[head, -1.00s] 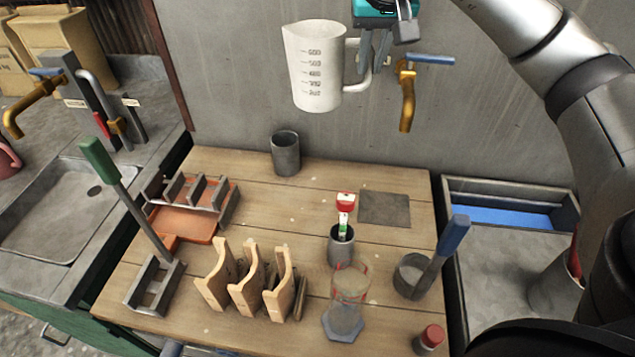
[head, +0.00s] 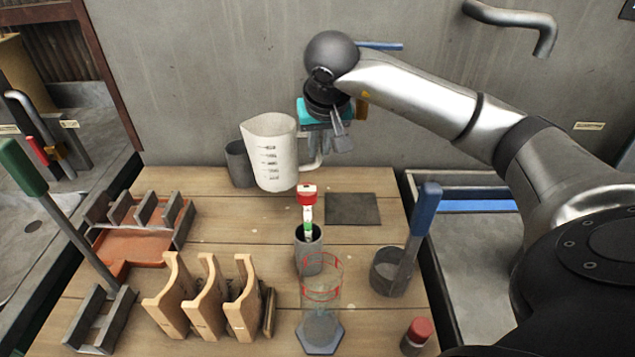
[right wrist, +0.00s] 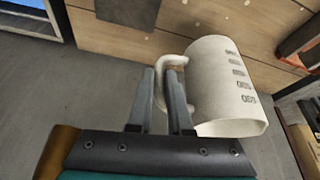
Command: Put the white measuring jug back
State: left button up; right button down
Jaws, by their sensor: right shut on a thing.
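The white measuring jug (head: 270,152) with dark level marks hangs in the air above the back of the wooden table, roughly upright. My right gripper (head: 318,135) is shut on its handle, on the right side of the jug. In the right wrist view the jug (right wrist: 217,85) shows beside the fingers, and the right gripper (right wrist: 170,85) has the handle between its fingertips. A dark grey square mat (head: 352,209) lies bare on the table, to the right of and below the jug. My left gripper is not in view.
A grey cup (head: 238,165) stands behind the jug's left side. A grey holder (head: 309,258) with a red-and-white tool, a clear cylinder (head: 321,290), wooden supports (head: 205,300) and a blue-handled tool (head: 424,210) stand nearer. The back wall is close behind.

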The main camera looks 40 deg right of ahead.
notch_tip(320, 180, down, 8)
jog(key=shift+r+b, duration=0.25)
jog(key=shift+b, duration=0.3)
jog(key=shift+f, duration=0.1)
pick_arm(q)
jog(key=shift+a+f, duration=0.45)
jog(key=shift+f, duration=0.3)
pick_arm(e)
jog(key=c, duration=1.3)
grip_release()
jog(key=shift+f, duration=0.1)
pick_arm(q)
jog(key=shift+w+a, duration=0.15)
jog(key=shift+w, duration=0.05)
pick_arm(e)
jog(key=o, duration=0.5)
jog(key=shift+c, duration=0.2)
